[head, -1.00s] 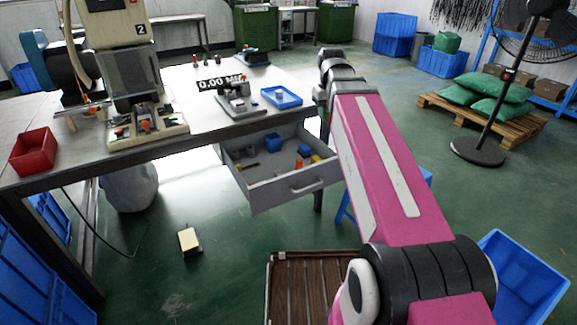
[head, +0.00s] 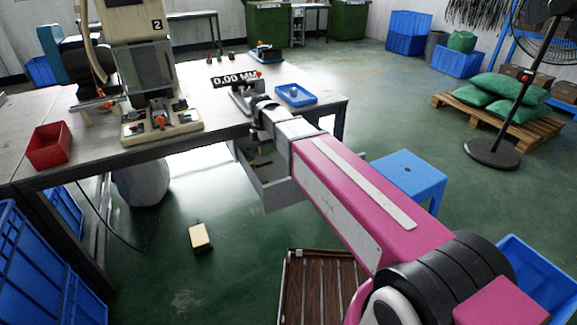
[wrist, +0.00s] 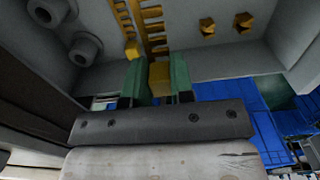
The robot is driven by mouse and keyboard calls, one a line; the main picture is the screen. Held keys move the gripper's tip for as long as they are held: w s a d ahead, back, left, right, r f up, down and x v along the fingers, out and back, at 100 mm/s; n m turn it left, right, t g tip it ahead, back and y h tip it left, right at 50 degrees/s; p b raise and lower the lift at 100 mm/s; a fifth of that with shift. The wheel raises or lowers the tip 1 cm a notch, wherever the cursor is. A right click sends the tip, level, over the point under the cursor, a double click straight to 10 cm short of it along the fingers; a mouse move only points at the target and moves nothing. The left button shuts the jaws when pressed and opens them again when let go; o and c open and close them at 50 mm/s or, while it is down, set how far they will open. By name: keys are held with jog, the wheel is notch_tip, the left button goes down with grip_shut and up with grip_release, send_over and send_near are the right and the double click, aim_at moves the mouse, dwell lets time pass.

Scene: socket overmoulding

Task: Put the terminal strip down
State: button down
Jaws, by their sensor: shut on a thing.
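In the wrist view my gripper (wrist: 158,84) has two green fingers shut on a brass, comb-like terminal strip (wrist: 158,76). The strip runs up from between the fingertips over a grey surface. A second toothed brass strip (wrist: 124,22) is just left of it. I cannot tell whether the held strip touches the surface. In the head view my arm reaches over the open grey drawer (head: 285,194) under the table, hiding much of it. The fingertips and the held strip are not clear there.
In the wrist view grey cylinders (wrist: 86,50) are at left and small brass pieces (wrist: 243,20) at right. The table holds a blue tray (head: 296,96), a red bin (head: 48,147) and a press (head: 150,75). A blue stool (head: 408,172) stands right of my arm.

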aim_at(265, 173)
jog(key=shift+a+f, duration=0.1)
jog(key=shift+f, duration=4.95)
jog(key=shift+f, duration=0.1)
jog(key=c, duration=1)
grip_release()
notch_tip(265, 173, up, 12)
jog(key=shift+r, duration=0.15)
